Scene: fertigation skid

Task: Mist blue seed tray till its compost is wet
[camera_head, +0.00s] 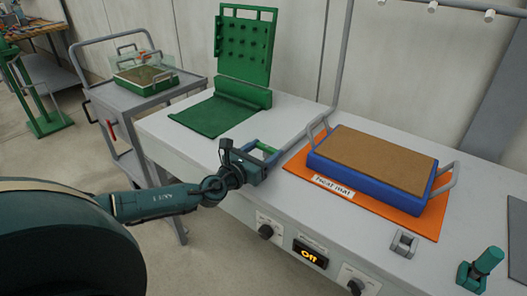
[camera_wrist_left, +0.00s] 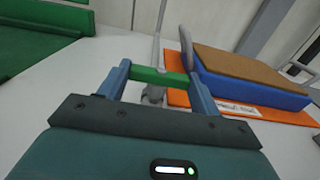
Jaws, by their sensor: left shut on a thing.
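The blue seed tray (camera_head: 318,165) stands on the orange heat mat (camera_head: 298,167) at the right of the bench in the head view. Its compost (camera_head: 380,155) is an even light brown. The tray also shows at right in the left wrist view (camera_wrist_left: 250,90). My left gripper (camera_head: 266,149) is shut on a green lever (camera_wrist_left: 150,75), which lies crosswise between its blue fingers. The lever is by a grey pipe fitting (camera_wrist_left: 153,96), left of the tray; the gripper partly hides both. My right gripper is not in view.
A grey pipe (camera_head: 345,55) rises behind the bench, and white nozzles (camera_head: 490,15) hang at top right. A green pegboard stand (camera_head: 243,50) is at the back. The bench front has knobs and an "Off" display (camera_head: 310,254). A trolley (camera_head: 120,95) stands left.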

